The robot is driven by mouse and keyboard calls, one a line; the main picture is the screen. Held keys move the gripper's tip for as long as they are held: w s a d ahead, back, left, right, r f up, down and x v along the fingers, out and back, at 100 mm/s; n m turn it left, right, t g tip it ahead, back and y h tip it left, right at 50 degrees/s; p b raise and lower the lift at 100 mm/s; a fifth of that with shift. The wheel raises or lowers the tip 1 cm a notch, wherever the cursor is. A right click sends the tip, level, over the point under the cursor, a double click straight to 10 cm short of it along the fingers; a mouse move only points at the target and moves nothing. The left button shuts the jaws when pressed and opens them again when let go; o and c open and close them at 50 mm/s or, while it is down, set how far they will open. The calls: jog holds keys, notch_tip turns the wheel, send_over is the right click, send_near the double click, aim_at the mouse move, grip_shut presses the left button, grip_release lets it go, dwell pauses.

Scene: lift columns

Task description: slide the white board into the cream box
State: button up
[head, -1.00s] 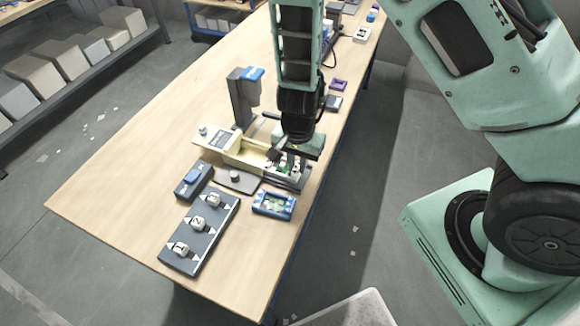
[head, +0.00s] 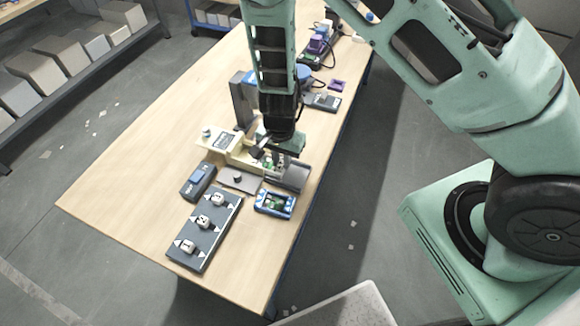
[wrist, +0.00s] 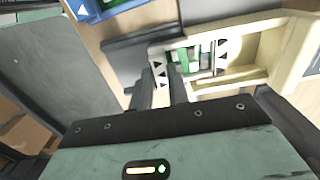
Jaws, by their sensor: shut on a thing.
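The white board (wrist: 209,57), with green parts and black triangles along its edges, is in the middle of the wrist view. My gripper (wrist: 162,82) is shut on its left end; the fingers hide part of that edge. The cream box (wrist: 272,42) is on the right in the wrist view, its open channel facing the board. The board's right part appears to lie between the channel walls, with bare channel beyond it. In the head view my gripper (head: 266,153) is over the right end of the cream box (head: 223,142) and mostly hides the board.
A dark grey cradle (head: 293,178) is in line with the box on its right. A grey column (head: 241,100) rises behind. The table's front left is clear.

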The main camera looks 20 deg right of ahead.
aim_at(266, 164)
jog(key=shift+w+a+p, duration=1.65)
jog(key=shift+w+p, duration=0.05)
jog(key=shift+p, duration=0.1)
jog(key=o, duration=0.7)
jog(key=shift+o, duration=0.2)
notch_tip(266, 164, up, 6)
jog(key=p, duration=0.4)
jog(key=shift+p, duration=0.3)
